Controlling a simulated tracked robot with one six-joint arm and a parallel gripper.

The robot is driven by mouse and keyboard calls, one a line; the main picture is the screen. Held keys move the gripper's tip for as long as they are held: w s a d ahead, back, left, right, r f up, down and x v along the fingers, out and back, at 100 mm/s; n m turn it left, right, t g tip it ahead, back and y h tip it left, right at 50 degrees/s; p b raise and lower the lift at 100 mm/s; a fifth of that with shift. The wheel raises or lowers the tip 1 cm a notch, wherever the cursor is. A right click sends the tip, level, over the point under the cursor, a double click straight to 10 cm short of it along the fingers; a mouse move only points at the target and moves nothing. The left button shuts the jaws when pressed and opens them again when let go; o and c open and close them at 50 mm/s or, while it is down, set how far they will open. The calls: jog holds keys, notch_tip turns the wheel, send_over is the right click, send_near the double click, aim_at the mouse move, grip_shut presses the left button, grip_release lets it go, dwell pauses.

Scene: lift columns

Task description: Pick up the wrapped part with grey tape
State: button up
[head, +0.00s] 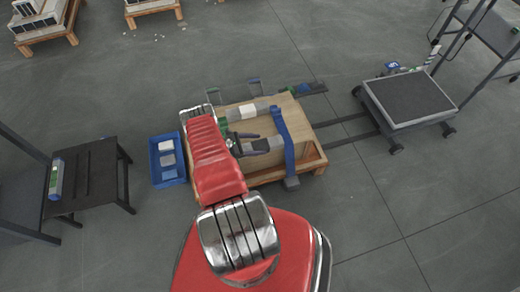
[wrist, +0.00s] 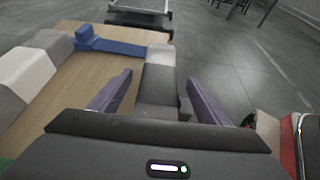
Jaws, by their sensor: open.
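The wrapped part with grey tape (wrist: 158,88) is a dark grey bar with a lighter grey band, lying near the edge of the wooden box top. In the head view this part (head: 274,143) is partly hidden by my gripper. My gripper (head: 246,144) is open over the box. In the wrist view its purple-grey fingers (wrist: 158,80) are on either side of the part, with visible gaps; contact cannot be told. A second wrapped part with a white band (wrist: 28,75) lies to the left; it also shows in the head view (head: 248,112).
A blue strap (head: 286,139) crosses the wooden box (head: 303,130) beside the parts. A blue bin (head: 168,182) with pale pieces stands left of it. A dark table (head: 95,180) is at far left. A grey-topped cart (head: 410,97) stands right. Floor lies open at lower right.

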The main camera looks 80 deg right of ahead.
aim_at(257, 145)
dwell(0.5)
jog(key=c, duration=1.6)
jog(key=shift+r, duration=0.2)
notch_tip(257, 145, up, 10)
jog(key=shift+f, duration=0.15)
dwell(0.5)
